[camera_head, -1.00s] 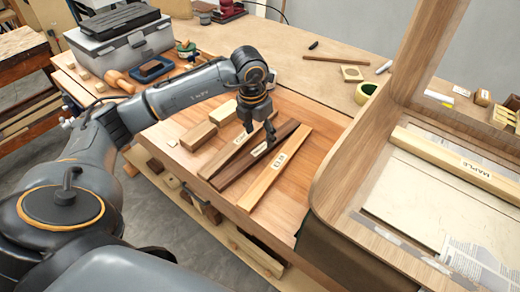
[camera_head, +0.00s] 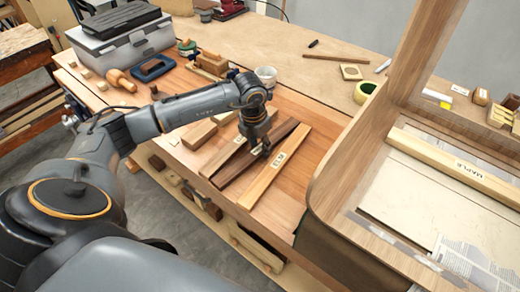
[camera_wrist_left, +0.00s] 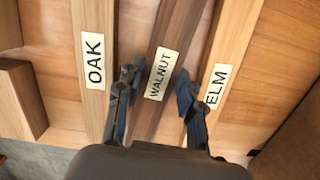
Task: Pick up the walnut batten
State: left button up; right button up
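The walnut batten (camera_head: 234,172) is dark brown and lies on the bench between the pale oak batten (camera_head: 221,158) and the light elm batten (camera_head: 263,183). In the left wrist view, the walnut batten (camera_wrist_left: 171,32) carries a WALNUT label, with the oak batten (camera_wrist_left: 92,30) at left and the elm batten (camera_wrist_left: 232,35) at right. My left gripper (camera_head: 263,150) is at the batten's middle and hides its label in the head view. In the wrist view, the left gripper's (camera_wrist_left: 157,95) fingers are apart, one on each side of the walnut batten, with gaps showing. My right gripper is out of view.
Short wood blocks (camera_head: 199,134) lie left of the battens. A white cup (camera_head: 266,76) and a mallet (camera_head: 121,81) stand further back. At right, a wooden-walled tray (camera_head: 340,165) holds a maple batten (camera_head: 455,167). Bare bench shows around the elm batten.

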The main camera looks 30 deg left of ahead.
pick_arm(q)
jog(key=c, duration=0.3)
grip_shut()
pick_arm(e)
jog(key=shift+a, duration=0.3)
pick_arm(q)
jog(key=shift+r, duration=0.1)
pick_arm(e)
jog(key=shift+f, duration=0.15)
